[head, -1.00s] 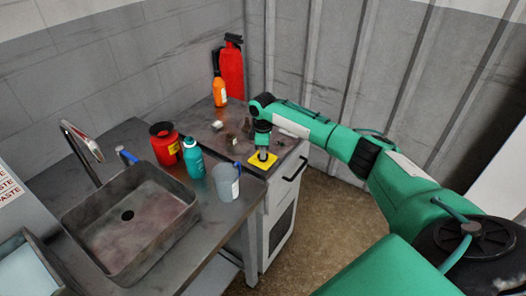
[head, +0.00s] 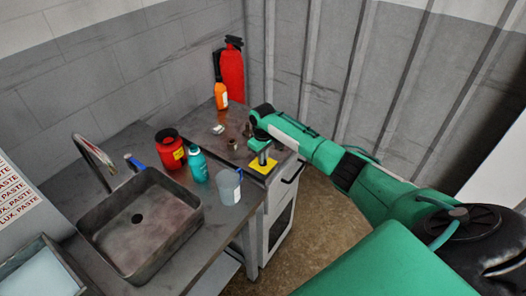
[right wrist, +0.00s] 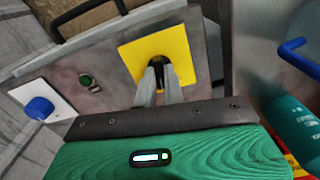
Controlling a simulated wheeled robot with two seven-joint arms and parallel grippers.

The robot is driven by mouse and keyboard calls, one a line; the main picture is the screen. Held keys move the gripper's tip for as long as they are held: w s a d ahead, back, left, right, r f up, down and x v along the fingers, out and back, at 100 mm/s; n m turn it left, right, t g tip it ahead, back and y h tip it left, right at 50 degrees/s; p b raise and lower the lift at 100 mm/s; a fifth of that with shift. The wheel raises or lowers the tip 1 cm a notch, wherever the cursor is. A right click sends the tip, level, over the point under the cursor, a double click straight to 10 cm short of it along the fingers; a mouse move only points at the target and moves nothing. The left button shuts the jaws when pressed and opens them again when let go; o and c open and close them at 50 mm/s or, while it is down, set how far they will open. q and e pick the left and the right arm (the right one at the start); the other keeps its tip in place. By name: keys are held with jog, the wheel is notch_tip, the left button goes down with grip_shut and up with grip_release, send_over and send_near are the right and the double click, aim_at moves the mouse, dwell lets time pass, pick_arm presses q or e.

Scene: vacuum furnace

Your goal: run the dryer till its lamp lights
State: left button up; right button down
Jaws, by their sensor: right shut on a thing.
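The dryer appears to be the grey cabinet (head: 279,205) at the end of the bench. A yellow plate (head: 257,169) lies on its top; it also shows in the right wrist view (right wrist: 185,45). My right gripper (head: 263,158) is over this plate, pointing down. In the right wrist view its fingers (right wrist: 160,76) are shut on a black knob-like part (right wrist: 157,64) on the plate. The fingers hide much of this part. A small round green lamp (right wrist: 85,80) sits beside the plate; it looks dark green, with no clear glow. My left gripper is not in view.
A grey jug (head: 229,186), a teal bottle (head: 198,168) and a red container (head: 170,152) stand between the gripper and the sink (head: 140,218). An orange bottle (head: 221,96) and a fire extinguisher (head: 232,70) are behind.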

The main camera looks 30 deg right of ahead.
jog(key=shift+r+m+p, duration=0.1)
jog(key=shift+m+p, duration=1.25)
jog(key=shift+m, duration=0.75)
jog(key=shift+w, duration=0.1)
jog(key=c, duration=1.5)
grip_release()
notch_tip(320, 180, up, 14)
jog(key=b, duration=0.3)
jog(key=shift+f, duration=0.2)
